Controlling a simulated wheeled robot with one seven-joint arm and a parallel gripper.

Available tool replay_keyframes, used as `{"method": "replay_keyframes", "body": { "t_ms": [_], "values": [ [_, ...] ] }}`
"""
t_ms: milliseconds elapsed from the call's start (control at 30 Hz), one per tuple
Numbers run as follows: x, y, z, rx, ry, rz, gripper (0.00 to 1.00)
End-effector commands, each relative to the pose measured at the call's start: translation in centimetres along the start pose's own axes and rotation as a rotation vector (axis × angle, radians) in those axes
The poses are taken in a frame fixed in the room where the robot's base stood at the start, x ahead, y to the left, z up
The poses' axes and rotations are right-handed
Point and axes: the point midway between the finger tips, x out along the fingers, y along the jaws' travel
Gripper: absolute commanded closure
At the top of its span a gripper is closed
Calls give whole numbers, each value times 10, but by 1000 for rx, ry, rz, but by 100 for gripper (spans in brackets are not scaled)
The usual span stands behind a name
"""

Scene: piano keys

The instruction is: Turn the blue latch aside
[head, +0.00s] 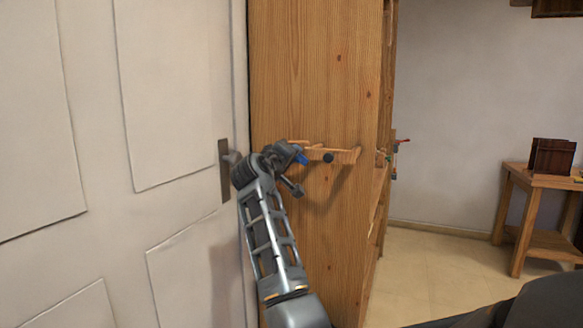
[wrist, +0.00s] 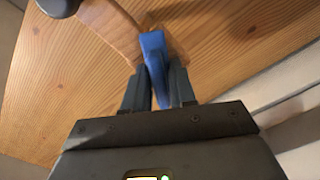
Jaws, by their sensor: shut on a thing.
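The blue latch (wrist: 155,62) is a narrow blue piece in front of a wooden panel. In the wrist view my gripper (wrist: 160,90) has its two dark fingers closed on either side of the latch's lower part. In the head view a small bit of the blue latch (head: 302,158) shows at the tip of my gripper (head: 297,154). The rest of the latch is hidden behind the gripper there. A wooden bar (head: 340,156) with a dark round knob (head: 328,157) extends to the right of the latch.
A white panelled door (head: 180,90) with a metal handle plate (head: 224,170) is close to the left of my arm. The tall wooden panel (head: 310,80) stands behind the gripper. Coloured items (head: 398,142) hang past its right edge. A wooden table (head: 535,182) stands at the right, with open floor before it.

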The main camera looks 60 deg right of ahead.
Motion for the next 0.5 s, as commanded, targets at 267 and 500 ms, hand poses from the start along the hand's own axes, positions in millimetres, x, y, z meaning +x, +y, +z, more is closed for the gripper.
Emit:
{"method": "replay_keyframes", "body": {
  "t_ms": [267, 500],
  "values": [
    [-1, -6, 2, 266, 1, -2, 100],
    [-1, -6, 3, 493, 1, -2, 100]
  ]
}}
